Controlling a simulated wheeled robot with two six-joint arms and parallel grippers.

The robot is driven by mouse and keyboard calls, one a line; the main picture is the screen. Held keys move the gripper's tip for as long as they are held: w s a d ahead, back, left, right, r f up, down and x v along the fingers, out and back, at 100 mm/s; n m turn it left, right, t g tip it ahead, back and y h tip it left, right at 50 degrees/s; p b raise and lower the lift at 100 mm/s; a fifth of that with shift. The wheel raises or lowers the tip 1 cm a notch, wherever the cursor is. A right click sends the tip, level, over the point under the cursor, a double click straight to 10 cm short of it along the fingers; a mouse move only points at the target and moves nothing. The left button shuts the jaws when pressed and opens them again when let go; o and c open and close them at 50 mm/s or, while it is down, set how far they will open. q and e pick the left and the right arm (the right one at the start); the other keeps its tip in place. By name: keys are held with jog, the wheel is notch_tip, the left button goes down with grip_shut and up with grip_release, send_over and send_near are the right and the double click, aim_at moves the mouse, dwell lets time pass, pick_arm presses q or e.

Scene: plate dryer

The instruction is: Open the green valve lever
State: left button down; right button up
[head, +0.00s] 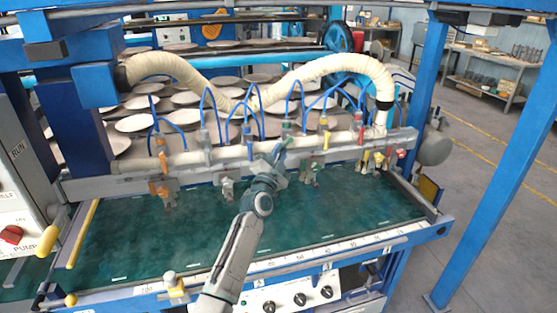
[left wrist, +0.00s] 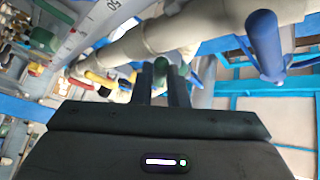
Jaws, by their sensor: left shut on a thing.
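My left gripper (head: 281,150) reaches up from the bottom middle of the head view to the pale pipe with the row of valves. Its fingers are closed on the green valve lever (head: 288,143), which is mostly covered by the gripper in that view. In the left wrist view, the rounded green end of the lever (left wrist: 160,66) shows between the two dark fingertips. The lever's lower part and the valve body are hidden behind the fingers. My right gripper is in neither view.
The pale manifold pipe (head: 232,153) carries several other valves, with orange (head: 324,123), yellow (head: 378,157) and red (head: 401,153) parts. A blue handle (left wrist: 263,45) stands right of the fingers. Thin blue hoses loop above the pipe. The green bed (head: 120,235) below is mostly clear.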

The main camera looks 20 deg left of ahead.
pick_arm(q)
jog(key=shift+w+d+f+n+t+y+b, duration=0.45)
jog(key=shift+n+y+b, duration=1.05)
jog(key=shift+n, duration=0.9)
jog(key=shift+w+d+f+n+t+y+b, duration=0.2)
jog(key=shift+d+n+y+b, duration=0.35)
jog(key=shift+n+y+b, duration=1.15)
jog(key=shift+w+d+f+n+t+y+b, duration=0.45)
jog(key=shift+n+y+b, duration=0.4)
jog(key=shift+n+y, duration=1.6)
jog(key=shift+s+r+n+h, duration=0.1)
jog(key=shift+n+h, duration=0.35)
jog(key=shift+n, duration=0.5)
jog(key=c, duration=1.4)
grip_release()
jog(key=shift+c, duration=0.2)
jog(key=b+v, duration=0.3)
jog(key=v, duration=0.7)
jog(key=shift+s+d, duration=0.3)
